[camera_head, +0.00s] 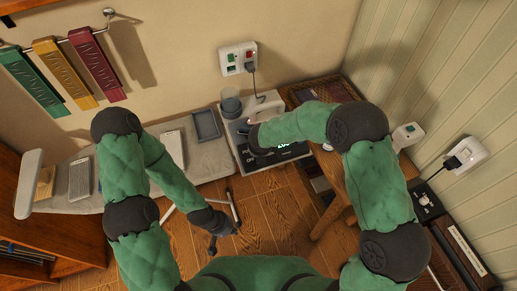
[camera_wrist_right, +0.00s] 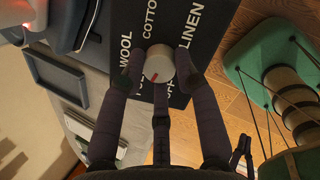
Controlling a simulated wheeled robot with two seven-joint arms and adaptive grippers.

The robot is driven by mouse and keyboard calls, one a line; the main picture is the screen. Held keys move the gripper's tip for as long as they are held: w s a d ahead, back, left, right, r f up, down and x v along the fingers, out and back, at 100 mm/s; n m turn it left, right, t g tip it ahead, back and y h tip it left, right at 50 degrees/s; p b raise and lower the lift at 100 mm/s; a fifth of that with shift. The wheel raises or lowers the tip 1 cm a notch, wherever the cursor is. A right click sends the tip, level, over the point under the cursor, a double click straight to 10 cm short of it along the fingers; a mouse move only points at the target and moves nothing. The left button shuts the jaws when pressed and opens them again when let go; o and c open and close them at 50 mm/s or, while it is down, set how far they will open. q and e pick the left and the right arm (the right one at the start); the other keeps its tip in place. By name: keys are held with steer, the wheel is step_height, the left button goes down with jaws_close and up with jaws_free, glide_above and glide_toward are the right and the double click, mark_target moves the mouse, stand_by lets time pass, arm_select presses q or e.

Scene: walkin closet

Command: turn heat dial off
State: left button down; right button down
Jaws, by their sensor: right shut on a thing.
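The heat dial (camera_wrist_right: 158,66) is a round pale knob with a red mark on a dark panel (camera_wrist_right: 110,62) lettered WOOL, COTTON and LINEN; other lettering is partly hidden. The red mark points toward the lower left in the right wrist view. My right gripper (camera_wrist_right: 159,74) is shut on the dial, one finger on each side. In the head view the dial is hidden behind my right arm, and part of the panel with a lit display (camera_head: 283,146) shows beside it. My left gripper (camera_head: 222,232) hangs low over the floor, empty, its fingers apart.
A white iron (camera_head: 268,104) and a grey cup (camera_head: 231,103) stand behind the panel. The ironing board (camera_head: 205,158) runs left with a dark tray (camera_head: 206,125) on it. A wooden table (camera_head: 338,178) is at right.

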steer(key=n+p, duration=0.2)
steer(key=n, duration=0.2)
steer(key=shift+s+d+n+y, duration=0.1)
steer(key=shift+d+n+y, duration=0.05)
steer(key=shift+n+y, duration=0.2)
steer(key=shift+n+y+p, duration=0.25)
steer(key=shift+n+p, duration=0.8)
steer(key=shift+n, duration=1)
steer(key=c, duration=0.9)
jaws_free()
steer(key=v, duration=1.1)
steer(key=shift+d+r, duration=0.1)
steer(key=shift+r, duration=0.3)
